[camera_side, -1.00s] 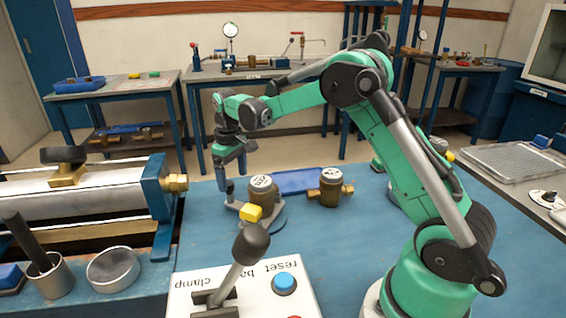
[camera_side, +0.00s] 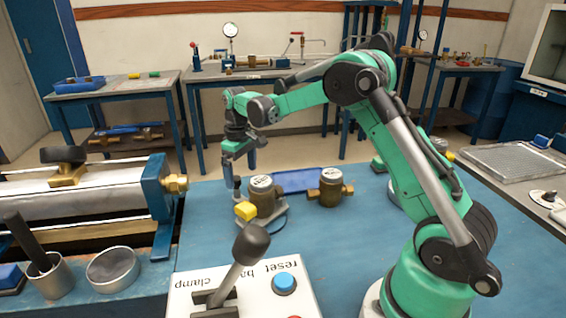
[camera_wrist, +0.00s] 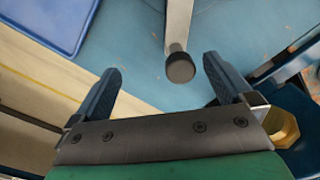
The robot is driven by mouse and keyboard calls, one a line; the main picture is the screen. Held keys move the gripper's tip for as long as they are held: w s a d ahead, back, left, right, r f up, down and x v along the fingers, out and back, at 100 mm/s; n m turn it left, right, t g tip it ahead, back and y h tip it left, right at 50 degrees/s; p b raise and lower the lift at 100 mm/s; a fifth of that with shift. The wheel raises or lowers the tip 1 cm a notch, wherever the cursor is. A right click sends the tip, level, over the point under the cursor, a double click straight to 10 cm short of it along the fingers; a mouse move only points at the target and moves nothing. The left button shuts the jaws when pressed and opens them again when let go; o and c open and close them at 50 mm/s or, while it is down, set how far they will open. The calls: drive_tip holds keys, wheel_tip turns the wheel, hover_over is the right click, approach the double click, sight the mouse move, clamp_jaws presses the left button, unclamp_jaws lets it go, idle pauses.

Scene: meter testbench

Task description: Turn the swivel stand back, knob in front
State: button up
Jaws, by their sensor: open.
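The swivel stand (camera_side: 277,221) is a grey round base on the blue table. In the wrist view a grey bar comes in from the top and ends in a black knob (camera_wrist: 180,67). The knob lies between my two blue fingers, with gaps on both sides. My gripper (camera_side: 238,178) is open, pointing down at the far left side of the stand. It also shows in the wrist view (camera_wrist: 162,80). Contact with the stand cannot be told.
A second brass meter (camera_side: 330,188) stands right of the stand. A blue tray (camera_side: 298,180) lies behind both. The bench with a brass fitting (camera_side: 175,184) is close on the left. A control box with a lever (camera_side: 240,285) stands in front.

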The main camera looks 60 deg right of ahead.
idle(0.3)
drive_tip(key=shift+r, duration=2.75)
drive_tip(key=m, duration=0.2)
drive_tip(key=a+r+m, duration=0.1)
drive_tip(key=m, duration=0.1)
drive_tip(key=r+m, duration=0.1)
drive_tip(key=m, duration=0.1)
drive_tip(key=shift+w+a+r, duration=0.2)
drive_tip(key=shift+a, duration=0.2)
drive_tip(key=shift+f, duration=2.8)
drive_tip(key=shift+f, duration=0.2)
drive_tip(key=shift+f, duration=0.9)
